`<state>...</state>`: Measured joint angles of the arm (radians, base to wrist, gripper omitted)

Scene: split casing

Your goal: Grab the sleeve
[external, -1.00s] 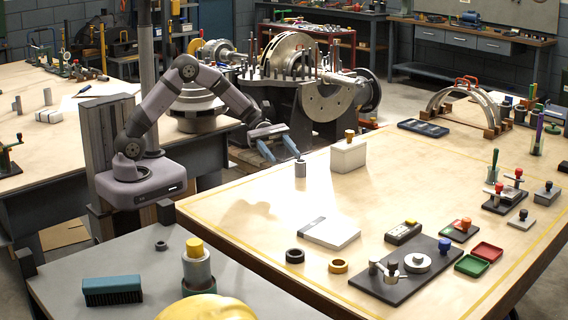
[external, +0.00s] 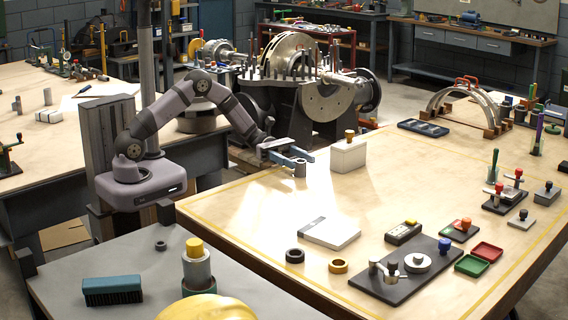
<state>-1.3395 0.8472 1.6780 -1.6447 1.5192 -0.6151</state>
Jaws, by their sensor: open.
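The sleeve (external: 300,170) is a small grey upright cylinder on the wooden table, left of a white block with a brass knob. My gripper (external: 299,159) is low beside it, with its blue fingers pointing right at about the height of the sleeve's top. The fingers are open and appear to reach to either side of the sleeve. I cannot tell whether either finger touches it.
The white block (external: 348,156) stands close on the right of the sleeve. A white pad (external: 329,232), a dark ring (external: 295,256) and a brass ring (external: 338,266) lie nearer the front. The table between the sleeve and the pad is clear.

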